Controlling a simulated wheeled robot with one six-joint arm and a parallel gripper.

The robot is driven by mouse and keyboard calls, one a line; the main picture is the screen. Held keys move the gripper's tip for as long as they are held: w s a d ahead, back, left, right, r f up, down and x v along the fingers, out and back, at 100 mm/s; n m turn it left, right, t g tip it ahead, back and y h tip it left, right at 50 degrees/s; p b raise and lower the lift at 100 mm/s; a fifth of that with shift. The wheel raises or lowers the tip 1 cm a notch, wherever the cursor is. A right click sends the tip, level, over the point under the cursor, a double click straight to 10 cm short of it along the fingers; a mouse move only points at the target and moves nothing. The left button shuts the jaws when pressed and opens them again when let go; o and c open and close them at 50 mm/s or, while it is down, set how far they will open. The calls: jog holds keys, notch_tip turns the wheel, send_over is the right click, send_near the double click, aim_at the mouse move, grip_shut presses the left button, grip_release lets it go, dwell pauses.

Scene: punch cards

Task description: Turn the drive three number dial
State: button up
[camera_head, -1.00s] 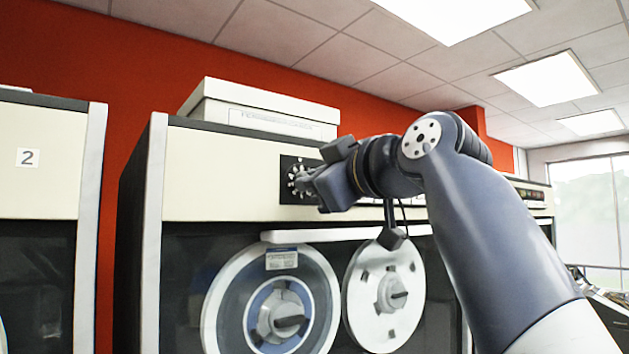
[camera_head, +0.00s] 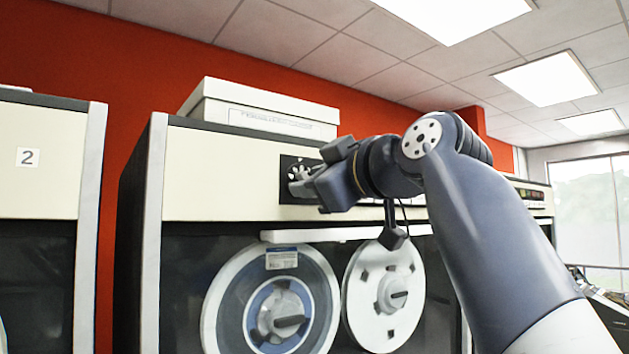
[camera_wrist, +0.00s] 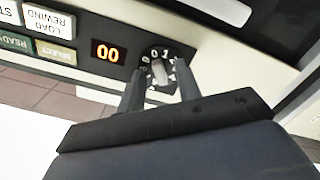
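The drive three number dial (camera_wrist: 158,71) is a black round dial with white digits and a pale grey centre knob, on a black plate on the cream panel. In the wrist view, the two fingers of my gripper (camera_wrist: 161,78) stand on either side of the knob, with visible gaps between fingers and knob, so it looks open around it. In the head view, my gripper (camera_head: 300,181) is in front of the dial plate (camera_head: 287,166) and hides much of the dial.
A red display (camera_wrist: 108,52) reading 00 and labelled buttons (camera_wrist: 49,20) sit beside the dial. Below are two tape reels (camera_head: 224,297) (camera_head: 357,308). A white box (camera_head: 262,103) lies on the cabinet top. A cabinet marked 2 (camera_head: 50,185) stands at left.

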jog(key=b+v, duration=0.2)
jog(key=v, duration=0.8)
jog(key=shift+s+d+b, duration=0.3)
jog(key=shift+b, duration=0.05)
jog(key=p+x, duration=0.2)
jog(key=x, duration=0.9)
jog(key=shift+p, duration=0.4)
jog(key=shift+s, duration=0.1)
